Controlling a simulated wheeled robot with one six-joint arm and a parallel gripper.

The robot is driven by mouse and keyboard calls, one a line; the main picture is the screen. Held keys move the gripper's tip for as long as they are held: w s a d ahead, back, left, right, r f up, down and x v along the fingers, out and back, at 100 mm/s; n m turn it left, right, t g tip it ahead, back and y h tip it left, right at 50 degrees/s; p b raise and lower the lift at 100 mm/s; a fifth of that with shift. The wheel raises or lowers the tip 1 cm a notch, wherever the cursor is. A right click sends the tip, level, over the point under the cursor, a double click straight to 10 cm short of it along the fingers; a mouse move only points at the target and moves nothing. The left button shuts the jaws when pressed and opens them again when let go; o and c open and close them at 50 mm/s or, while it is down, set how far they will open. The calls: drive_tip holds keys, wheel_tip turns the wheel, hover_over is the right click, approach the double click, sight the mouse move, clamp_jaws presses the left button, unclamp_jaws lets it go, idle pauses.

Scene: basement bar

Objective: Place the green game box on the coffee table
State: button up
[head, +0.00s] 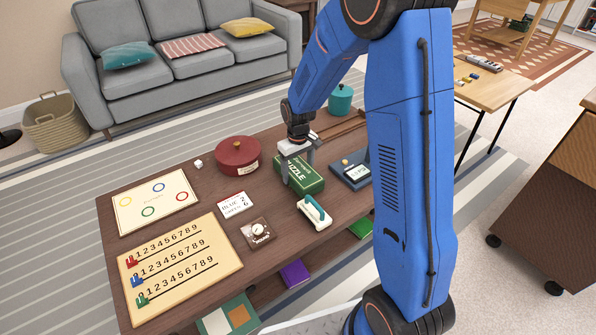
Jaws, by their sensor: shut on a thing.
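The green game box (306,182), with white "PUZZLE" lettering, is at the top surface of the dark brown coffee table (208,164), near its middle. My gripper (298,166) points down over the box and is shut on it, with a finger seen at the near left side. The box looks level and at or very close to the tabletop; I cannot tell whether it touches. My arm hides part of the table's right end.
A dark red round pot (238,156) stands left of the box, a teal canister (340,99) behind it. A white-and-teal brush-like item (314,212) lies in front, a blue-grey device (352,170) to the right.

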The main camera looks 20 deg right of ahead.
sight(298, 168)
drive_tip(key=o, duration=1.4)
wheel_tip(298, 168, up, 12)
drive_tip(key=s+d+r+m+t, duration=0.2)
drive_tip(key=s+d+r, duration=0.2)
drive_tip(key=s+r, duration=1)
drive_tip(key=shift+s+d+r+m+t, duration=0.1)
drive_tip(key=shift+s+d+m+t, duration=0.3)
drive_tip(key=shift+s, duration=2.85)
drive_tip(key=shift+s+d+f+m+t, duration=0.15)
drive_tip(key=shift+s+d+t, duration=0.45)
drive_tip(key=shift+s, duration=2.65)
drive_tip(key=shift+s+d+r+m+t, duration=0.2)
drive_tip(key=shift+s+d+t, duration=0.25)
drive_tip(key=shift+s, duration=2.8)
